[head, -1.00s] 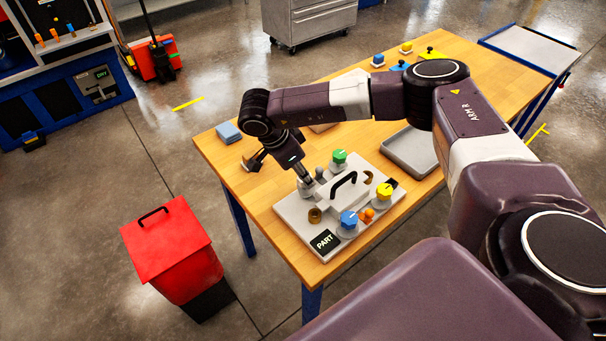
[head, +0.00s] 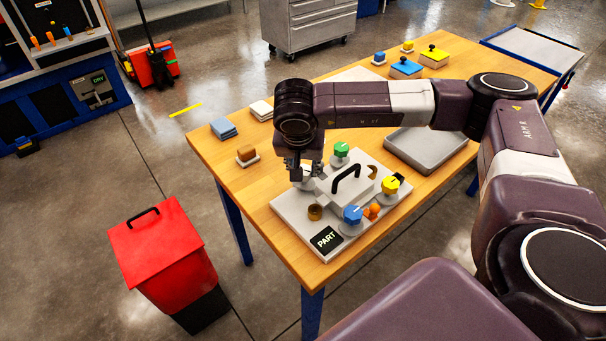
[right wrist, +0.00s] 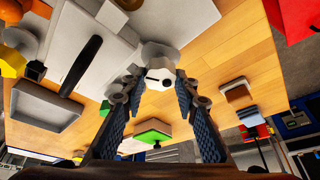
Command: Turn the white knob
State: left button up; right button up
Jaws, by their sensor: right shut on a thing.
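The white knob (right wrist: 158,78) shows in the right wrist view, with a dark mark on its face, on a round grey base. My right gripper (right wrist: 161,84) is shut on it, one finger on each side. In the head view my right gripper (head: 299,178) points down at the far left corner of the grey panel (head: 290,212) and hides most of the knob. The panel also carries a green knob (head: 341,149), a yellow knob (head: 390,184) and a blue knob (head: 352,214). My left gripper is not in view.
A black handle (head: 346,177) rises from a grey block on the panel, close to my right gripper. A grey tray (head: 428,152) lies behind the panel. A brown block (head: 246,153) and a blue stack (head: 223,128) sit to the left. A red bin (head: 165,255) stands on the floor.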

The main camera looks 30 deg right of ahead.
jog(key=n+b, duration=0.1)
jog(key=n, duration=0.1)
jog(key=n+t+y+b, duration=0.1)
jog(key=b, duration=0.1)
jog(key=shift+d+f+n, duration=0.1)
jog(key=shift+f+n, duration=0.1)
jog(key=shift+n, duration=0.2)
jog(key=n+y+b, duration=0.1)
jog(key=n+b, duration=0.1)
jog(key=shift+n, duration=0.3)
jog(key=n+y+b, duration=0.1)
jog(key=n, duration=0.2)
jog(key=shift+d+r+y+b, duration=0.1)
jog(key=shift+y+b, duration=0.2)
jog(key=shift+b, duration=0.1)
jog(key=shift+r+n+y+b, duration=0.1)
jog(key=shift+n+y+b, duration=0.45)
jog(key=shift+n, duration=1.05)
jog(key=shift+c, duration=0.2)
jog(key=shift+o, duration=0.2)
jog(key=o, duration=1.1)
jog(key=shift+s, duration=0.1)
